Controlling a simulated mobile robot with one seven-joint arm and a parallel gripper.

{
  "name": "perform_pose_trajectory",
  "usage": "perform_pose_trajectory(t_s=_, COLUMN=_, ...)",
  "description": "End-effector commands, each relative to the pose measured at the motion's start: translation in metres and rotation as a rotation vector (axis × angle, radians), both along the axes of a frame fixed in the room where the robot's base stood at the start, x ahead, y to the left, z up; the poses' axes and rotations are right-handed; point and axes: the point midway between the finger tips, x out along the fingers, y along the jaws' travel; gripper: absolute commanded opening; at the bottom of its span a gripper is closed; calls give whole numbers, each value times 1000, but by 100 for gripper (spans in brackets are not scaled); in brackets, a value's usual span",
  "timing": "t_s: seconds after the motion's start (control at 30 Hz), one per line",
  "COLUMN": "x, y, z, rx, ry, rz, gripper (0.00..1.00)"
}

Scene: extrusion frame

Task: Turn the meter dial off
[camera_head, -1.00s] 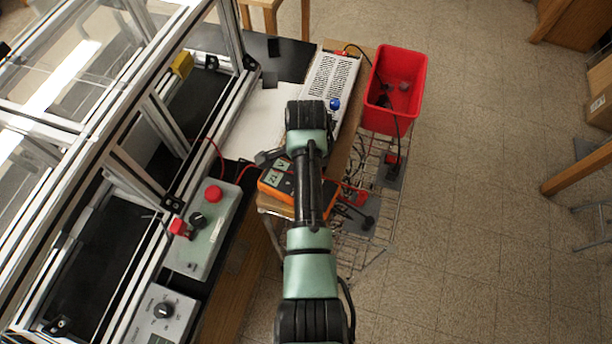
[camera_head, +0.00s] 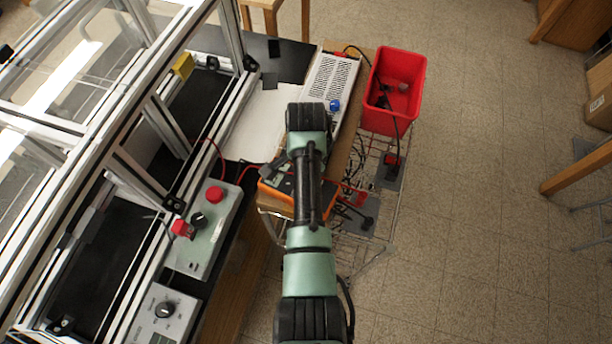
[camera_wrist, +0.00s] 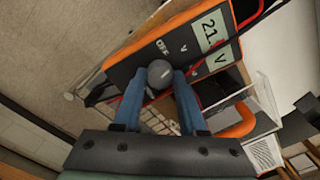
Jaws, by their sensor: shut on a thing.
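The meter (camera_wrist: 140,70) is black with an orange rim and fills the middle of the wrist view. Its display (camera_wrist: 211,31) reads about 21, with a V beside it. A white OFF label (camera_wrist: 162,46) is printed just above the round grey dial (camera_wrist: 160,73) in the picture. My gripper (camera_wrist: 159,78) has its two blue fingers on either side of the dial and is shut on it. In the head view the meter (camera_head: 270,193) sits near the bench edge, partly hidden under my arm. The gripper and dial are hidden there.
A grey control box (camera_head: 211,228) with a red button stands left of the meter. Red cables run near it. A white vented box (camera_head: 330,82) and red bin (camera_head: 395,90) are behind. A wire rack (camera_head: 375,235) is at right, with open floor beyond.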

Motion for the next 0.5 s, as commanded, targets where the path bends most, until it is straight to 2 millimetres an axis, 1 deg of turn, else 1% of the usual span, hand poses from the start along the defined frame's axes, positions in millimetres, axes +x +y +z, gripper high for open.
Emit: perform_pose_trajectory(t_s=0.5, x=2, y=0, z=2, rx=0, ry=-3, rz=477, gripper=0)
